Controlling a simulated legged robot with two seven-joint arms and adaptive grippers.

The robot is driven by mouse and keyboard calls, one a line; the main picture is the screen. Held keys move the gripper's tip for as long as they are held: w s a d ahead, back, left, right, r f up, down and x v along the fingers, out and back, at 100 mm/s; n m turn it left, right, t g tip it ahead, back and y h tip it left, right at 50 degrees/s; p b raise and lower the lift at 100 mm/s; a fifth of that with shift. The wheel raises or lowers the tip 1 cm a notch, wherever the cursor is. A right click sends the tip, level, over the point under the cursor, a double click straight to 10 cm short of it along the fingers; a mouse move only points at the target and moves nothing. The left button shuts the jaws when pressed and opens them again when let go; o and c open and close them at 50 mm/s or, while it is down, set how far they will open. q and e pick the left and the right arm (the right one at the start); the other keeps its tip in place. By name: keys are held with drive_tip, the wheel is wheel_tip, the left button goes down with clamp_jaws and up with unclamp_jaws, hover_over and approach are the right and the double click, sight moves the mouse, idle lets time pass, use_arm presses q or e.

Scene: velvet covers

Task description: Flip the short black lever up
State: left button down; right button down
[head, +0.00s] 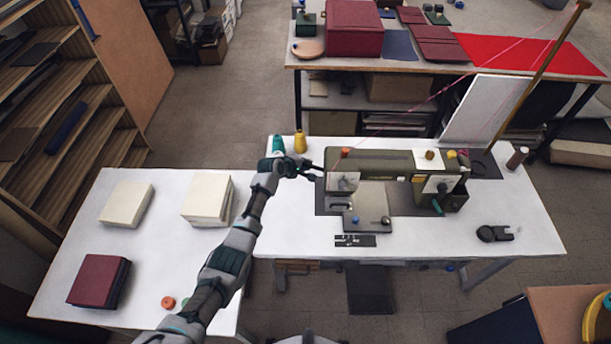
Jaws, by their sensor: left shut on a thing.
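An olive-green sewing machine (395,160) stands on the white table, its needle end to the left. My left arm reaches up from the bottom. My left gripper (314,171) is at the machine's left end, its fingers pointing right, beside the upper part of the head. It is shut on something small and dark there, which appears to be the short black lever. The fingers cover most of it, and its tilt is too small to tell. My right gripper is not in view.
Teal and yellow thread cones (300,142) stand just behind my left wrist. A pink thread runs from the machine to a tall wooden pole (535,75). Cream stacks (207,200) and dark red covers (98,280) lie on the left table. The white table's front right is mostly clear.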

use_arm(q)
drive_tip(key=shift+d+r+y+p, duration=0.15)
drive_tip(key=shift+r+y+p, duration=0.4)
drive_tip(key=shift+p, duration=0.25)
drive_tip(key=shift+d+f+m, duration=0.1)
drive_tip(key=shift+m, duration=0.2)
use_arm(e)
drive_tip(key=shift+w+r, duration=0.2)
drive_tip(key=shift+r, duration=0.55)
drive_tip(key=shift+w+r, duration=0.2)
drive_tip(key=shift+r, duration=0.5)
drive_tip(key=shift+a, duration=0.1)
use_arm(q)
drive_tip(key=c, duration=1.1)
unclamp_jaws()
drive_tip(key=shift+d, duration=0.1)
drive_tip(key=shift+c, duration=0.2)
drive_tip(key=v, duration=1.2)
drive_tip(key=shift+w+d, duration=0.15)
